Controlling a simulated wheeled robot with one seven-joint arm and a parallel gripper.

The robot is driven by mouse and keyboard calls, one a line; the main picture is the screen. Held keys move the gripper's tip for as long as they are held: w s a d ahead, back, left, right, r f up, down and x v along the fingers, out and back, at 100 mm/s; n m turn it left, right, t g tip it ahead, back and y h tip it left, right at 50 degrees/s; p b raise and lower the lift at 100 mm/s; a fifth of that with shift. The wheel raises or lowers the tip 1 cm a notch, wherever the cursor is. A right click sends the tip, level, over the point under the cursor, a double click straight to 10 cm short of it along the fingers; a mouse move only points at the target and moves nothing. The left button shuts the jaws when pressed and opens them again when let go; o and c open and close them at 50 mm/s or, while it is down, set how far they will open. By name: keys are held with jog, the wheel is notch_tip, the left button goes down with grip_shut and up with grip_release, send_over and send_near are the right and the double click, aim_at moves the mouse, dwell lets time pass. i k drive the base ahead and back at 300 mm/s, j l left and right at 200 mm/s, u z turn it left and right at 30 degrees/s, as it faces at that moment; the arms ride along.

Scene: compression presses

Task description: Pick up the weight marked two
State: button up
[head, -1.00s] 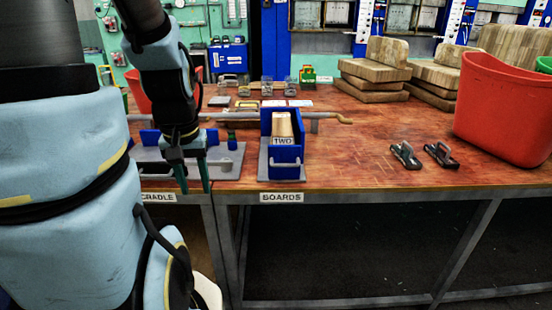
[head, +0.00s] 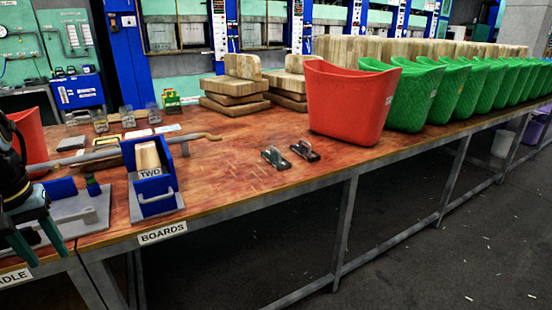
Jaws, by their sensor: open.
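A pale wooden block (head: 147,157) stands in a blue open-fronted holder (head: 155,199) near the front edge of the bench. A label reading "TWO" (head: 150,173) shows at the block's lower front, but I cannot tell which part it is fixed to. The holder has a grey handle at its front and stands on a grey plate. My gripper (head: 50,257) is at the left edge of the head view, left of the holder and apart from it. Its teal fingers are open and point down, with nothing visible between them. Most of my arm is cut off by the frame.
The wooden bench (head: 245,150) has clear room right of the holder. Two dark clamp-like tools (head: 304,150) lie there. A red bin (head: 345,105) and several green bins (head: 414,97) stand further right. Wooden stacks (head: 235,92) are behind. A long-handled bar (head: 198,137) lies behind the holder.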

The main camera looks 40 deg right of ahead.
aim_at(306, 154)
jog(key=l+u, duration=0.2)
jog(key=u, duration=0.25)
jog(key=l+u, duration=0.15)
jog(key=u, duration=0.25)
jog(key=k+l+u, duration=0.15)
jog(key=l, duration=0.3)
jog(key=k+l+u, duration=0.2)
jog(key=l, duration=0.25)
jog(key=k+l+u, duration=0.15)
jog(key=l, duration=0.3)
jog(key=k+l+u, duration=0.2)
jog(key=k+l, duration=0.3)
jog(key=l, duration=0.15)
jog(key=k+l, duration=0.3)
jog(key=l, duration=0.2)
